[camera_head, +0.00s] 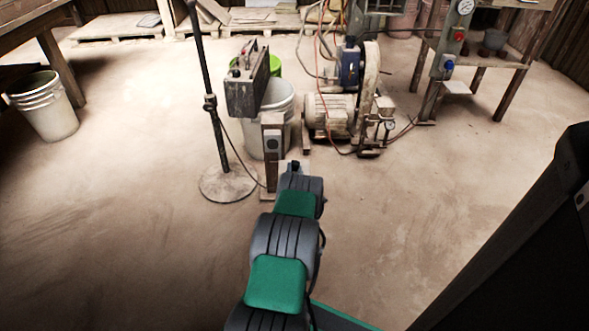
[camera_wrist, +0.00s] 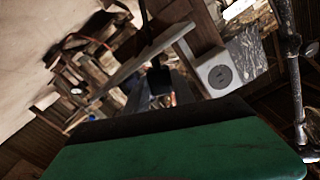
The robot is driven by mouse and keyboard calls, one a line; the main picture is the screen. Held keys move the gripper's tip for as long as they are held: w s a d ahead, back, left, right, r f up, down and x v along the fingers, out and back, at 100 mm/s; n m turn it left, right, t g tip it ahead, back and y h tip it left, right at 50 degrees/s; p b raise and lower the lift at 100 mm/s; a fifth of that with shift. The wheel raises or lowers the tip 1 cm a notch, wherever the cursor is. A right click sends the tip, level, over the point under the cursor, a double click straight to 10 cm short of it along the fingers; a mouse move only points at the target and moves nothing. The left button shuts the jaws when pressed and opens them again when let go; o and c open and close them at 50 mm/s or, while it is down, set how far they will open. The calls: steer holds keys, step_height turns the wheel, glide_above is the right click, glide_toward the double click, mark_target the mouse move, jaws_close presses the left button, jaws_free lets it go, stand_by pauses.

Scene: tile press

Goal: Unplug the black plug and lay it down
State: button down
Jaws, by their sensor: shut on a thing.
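The grey socket box (camera_head: 272,143) is on a short wooden post in the head view. It also shows in the wrist view (camera_wrist: 219,74), where its round socket face is bare, with no plug in it. My gripper (camera_head: 295,166) is just right of and below the box in the head view, its fingers small and dark there. In the wrist view a black plug (camera_wrist: 159,80) sits at the fingertips, left of the socket and apart from it. My gripper is shut on it. A dark cord (camera_wrist: 145,22) rises from the plug.
A lamp stand (camera_head: 228,186) with a round base is left of the post. A white bucket (camera_head: 285,105) and a pump with motor (camera_head: 330,112) stand behind it. Another bucket (camera_head: 45,108) is far left. Open floor lies left and right of my arm.

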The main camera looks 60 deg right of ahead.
steer(key=c, duration=1)
jaws_free()
steer(key=shift+s+a+r+p, duration=0.25)
steer(key=shift+a+r+p, duration=0.45)
steer(key=shift+p, duration=0.3)
steer(key=s+a+r+p, duration=0.3)
steer(key=a+r+p, duration=0.2)
steer(key=shift+a+r+p, duration=0.25)
steer(key=shift+a+p, duration=0.05)
steer(key=shift+a, duration=0.05)
